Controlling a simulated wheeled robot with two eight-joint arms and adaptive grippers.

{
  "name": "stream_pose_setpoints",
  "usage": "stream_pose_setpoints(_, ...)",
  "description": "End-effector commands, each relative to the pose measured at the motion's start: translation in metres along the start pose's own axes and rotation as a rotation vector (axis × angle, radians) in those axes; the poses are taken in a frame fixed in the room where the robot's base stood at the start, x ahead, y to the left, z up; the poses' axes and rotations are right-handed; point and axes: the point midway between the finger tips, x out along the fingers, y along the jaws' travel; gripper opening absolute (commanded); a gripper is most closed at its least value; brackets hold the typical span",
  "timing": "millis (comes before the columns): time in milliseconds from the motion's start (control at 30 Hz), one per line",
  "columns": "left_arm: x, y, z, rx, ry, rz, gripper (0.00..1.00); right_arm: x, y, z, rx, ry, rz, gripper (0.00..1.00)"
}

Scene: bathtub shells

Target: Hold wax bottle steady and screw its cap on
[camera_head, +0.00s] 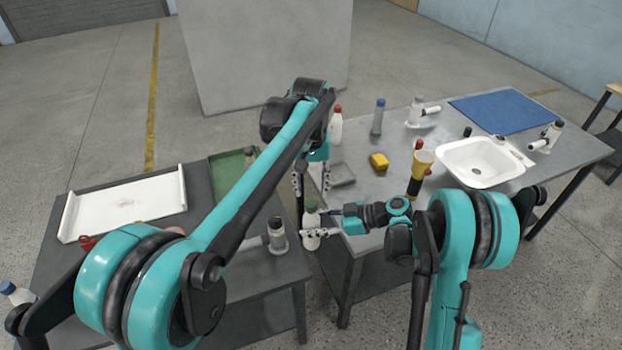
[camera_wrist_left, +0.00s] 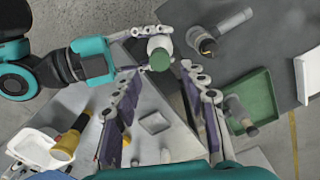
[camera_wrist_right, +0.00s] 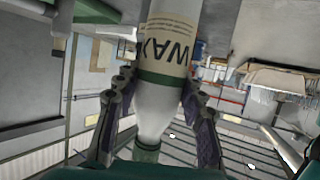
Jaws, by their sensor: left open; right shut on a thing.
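The wax bottle (camera_head: 311,224) is white with a green cap (camera_head: 311,206) at its top, and looks upright. In the right wrist view the bottle (camera_wrist_right: 166,95) shows its WAX label and a green band, and the green cap (camera_wrist_right: 147,150) sits at its neck. I cannot tell how tight the cap is. My right gripper (camera_head: 316,231) is shut on the bottle's body. My left gripper (camera_head: 312,181) is open and empty above the cap, its fingers pointing down. In the left wrist view the cap (camera_wrist_left: 160,60) lies just beyond and between the fingertips.
The bottle is held between a dark left table (camera_head: 70,270) and a grey right table (camera_head: 400,160). A dark-capped container (camera_head: 277,236) stands close by on the left table. A green tray (camera_head: 228,168), a yellow block (camera_head: 379,161) and a red-capped bottle (camera_head: 336,125) are farther off.

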Motion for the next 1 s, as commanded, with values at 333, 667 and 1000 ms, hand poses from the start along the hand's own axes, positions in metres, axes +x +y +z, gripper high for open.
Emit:
stream_pose_setpoints(333,0.048,0.000,0.000,0.001,0.000,0.000,0.43,0.000,0.000,0.000,0.000,0.001,0.000,0.00)
stream_pose_setpoints(667,0.056,0.000,0.000,0.001,0.000,0.000,0.43,0.000,0.000,0.000,0.000,0.001,0.000,0.00)
stream_pose_setpoints(1000,0.055,0.000,0.000,0.001,0.000,0.000,0.00,0.000,0.000,0.000,0.000,0.001,0.000,0.00)
